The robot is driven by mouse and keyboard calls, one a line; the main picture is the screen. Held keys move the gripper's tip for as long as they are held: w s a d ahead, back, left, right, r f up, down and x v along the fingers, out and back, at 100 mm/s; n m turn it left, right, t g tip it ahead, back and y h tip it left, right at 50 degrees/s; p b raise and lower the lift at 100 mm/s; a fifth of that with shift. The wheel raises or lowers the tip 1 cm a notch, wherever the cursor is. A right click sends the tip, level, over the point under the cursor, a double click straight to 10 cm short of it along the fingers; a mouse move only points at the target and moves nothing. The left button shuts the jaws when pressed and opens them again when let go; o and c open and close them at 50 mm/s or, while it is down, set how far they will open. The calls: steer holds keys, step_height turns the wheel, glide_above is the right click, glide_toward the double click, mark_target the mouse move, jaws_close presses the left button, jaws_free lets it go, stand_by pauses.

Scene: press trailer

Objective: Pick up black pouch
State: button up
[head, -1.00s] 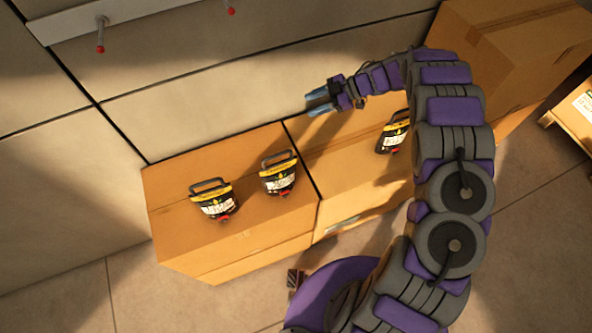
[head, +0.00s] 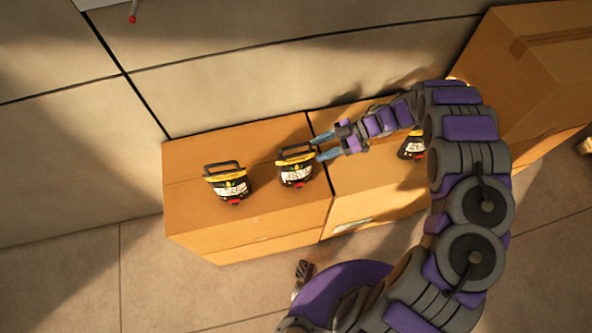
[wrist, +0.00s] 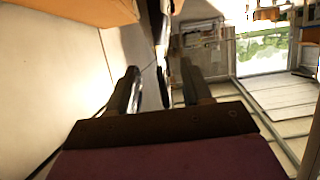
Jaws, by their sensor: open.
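Three black pouches with yellow bands, white labels and top handles lie on the cardboard boxes in the head view. One pouch (head: 229,184) is at the left, one pouch (head: 296,168) is in the middle, and one pouch (head: 412,146) is at the right, partly hidden by my arm. My gripper (head: 320,147) is open and empty, its blue fingertips just right of the middle pouch's upper edge. I cannot tell whether they touch it or what height they are at.
The pouches' boxes, a left box (head: 250,220) and a right box (head: 370,190), stand side by side against a panelled wall (head: 250,75). A taller carton (head: 545,60) stands at the right. Tiled floor (head: 160,270) lies open in front.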

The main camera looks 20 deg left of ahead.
mark_target(300, 158)
steer(key=x, duration=0.5)
steer(key=b+x, duration=0.1)
steer(key=x, duration=0.1)
steer(key=shift+a+r, duration=0.25)
steer(key=shift+a, duration=0.1)
steer(key=shift+d, duration=0.15)
steer(key=shift+c, duration=0.5)
jaws_close()
stand_by(0.5)
